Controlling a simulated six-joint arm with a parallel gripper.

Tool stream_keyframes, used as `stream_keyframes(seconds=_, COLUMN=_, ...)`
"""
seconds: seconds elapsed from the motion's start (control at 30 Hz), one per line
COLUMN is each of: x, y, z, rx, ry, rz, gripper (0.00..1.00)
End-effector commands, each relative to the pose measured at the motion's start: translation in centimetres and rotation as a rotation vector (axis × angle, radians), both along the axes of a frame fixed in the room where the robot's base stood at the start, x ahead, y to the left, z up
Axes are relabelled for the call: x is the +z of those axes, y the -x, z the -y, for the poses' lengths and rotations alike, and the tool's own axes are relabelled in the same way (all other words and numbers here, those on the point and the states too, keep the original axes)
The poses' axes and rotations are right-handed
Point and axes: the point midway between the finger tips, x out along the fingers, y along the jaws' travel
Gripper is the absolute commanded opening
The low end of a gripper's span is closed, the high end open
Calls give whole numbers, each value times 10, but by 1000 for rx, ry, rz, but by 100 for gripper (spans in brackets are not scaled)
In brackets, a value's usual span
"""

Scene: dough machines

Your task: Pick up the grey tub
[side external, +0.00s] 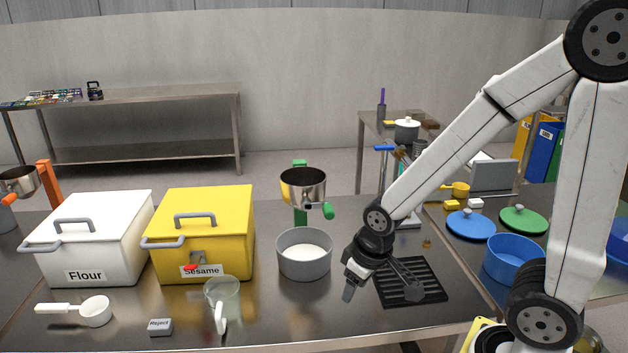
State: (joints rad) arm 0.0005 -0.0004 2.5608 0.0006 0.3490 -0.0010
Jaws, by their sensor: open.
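The grey tub (304,266) stands upright on the steel table, right of the yellow Sesame box. It is round and open-topped, with white contents showing inside. My gripper (378,291) is just to the right of the tub, low over the table, pointing down. It is open, with its fingers spread, and nothing shows between them. A gap shows between the near finger and the tub in this view.
A black grate (425,283) lies under and right of my gripper. A steel pot on a green stand (303,187) is behind the tub. The yellow Sesame box (208,232), a clear jug (224,301) and the white Flour box (92,240) are left. A blue pot (512,261) stands right.

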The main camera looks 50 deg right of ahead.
Motion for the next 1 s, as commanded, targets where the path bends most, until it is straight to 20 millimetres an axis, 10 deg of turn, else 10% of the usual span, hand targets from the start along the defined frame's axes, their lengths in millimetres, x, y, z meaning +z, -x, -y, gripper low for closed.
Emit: stream_keyframes(seconds=1.0, x=-8, y=-28, z=21, rx=19, ry=45, rz=88, gripper=46)
